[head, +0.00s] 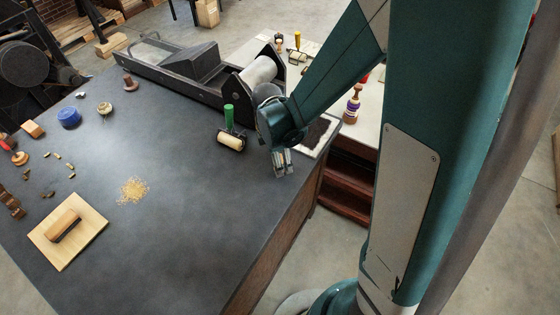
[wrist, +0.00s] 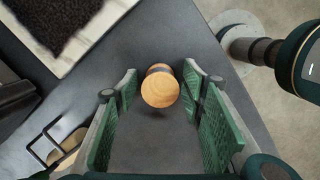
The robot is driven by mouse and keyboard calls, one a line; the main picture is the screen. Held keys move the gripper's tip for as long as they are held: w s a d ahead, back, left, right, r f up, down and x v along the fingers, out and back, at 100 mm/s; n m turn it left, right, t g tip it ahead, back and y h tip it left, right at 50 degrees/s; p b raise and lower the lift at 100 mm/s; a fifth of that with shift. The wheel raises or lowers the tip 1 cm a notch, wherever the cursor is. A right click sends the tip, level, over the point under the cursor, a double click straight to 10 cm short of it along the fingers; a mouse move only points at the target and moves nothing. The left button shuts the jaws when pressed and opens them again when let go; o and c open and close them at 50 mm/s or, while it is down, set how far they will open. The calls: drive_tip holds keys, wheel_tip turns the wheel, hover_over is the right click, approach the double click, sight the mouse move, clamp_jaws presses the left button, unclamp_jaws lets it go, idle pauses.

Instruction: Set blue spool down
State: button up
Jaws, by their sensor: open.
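A round wooden-ended piece, which looks like the spool (wrist: 160,88), shows between my fingers in the wrist view. Its pale wooden end faces the camera, with a narrow dark band behind it; I cannot clearly tell that the band is blue. My gripper (wrist: 160,95) is open, with a finger on either side of the spool and gaps showing. The spool appears to be on the dark tabletop, though its contact is hidden. In the head view my gripper (head: 283,165) is low over the table's right edge, and the spool cannot be made out there.
A green-handled roller (head: 231,142) lies just left of my gripper. A pale-framed tray with dark filling (head: 325,122) is behind it. The press (head: 190,75) stands at the back. A blue round object (head: 69,117) and a wooden board (head: 90,245) are far left. The table's middle is mostly clear.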

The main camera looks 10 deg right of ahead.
drive_tip(key=shift+r, duration=0.25)
wheel_tip(320, 180, up, 12)
drive_tip(key=a+p, duration=0.1)
drive_tip(key=shift+a+f, duration=0.15)
drive_tip(key=shift+a, duration=0.05)
idle(0.7)
drive_tip(key=shift+s, duration=0.1)
idle(0.5)
drive_tip(key=s+d+r+m+t, duration=0.3)
drive_tip(key=s+r+m, duration=0.3)
drive_tip(key=m, duration=0.3)
drive_tip(key=s+d+r+m+t+y, duration=0.1)
drive_tip(key=s+d+r+m+t, duration=0.3)
drive_tip(key=s+r+m, duration=0.3)
wheel_tip(320, 180, up, 2)
drive_tip(key=d+m, duration=0.1)
drive_tip(key=m, duration=0.2)
drive_tip(key=shift+s, duration=0.3)
drive_tip(key=shift+r, duration=0.1)
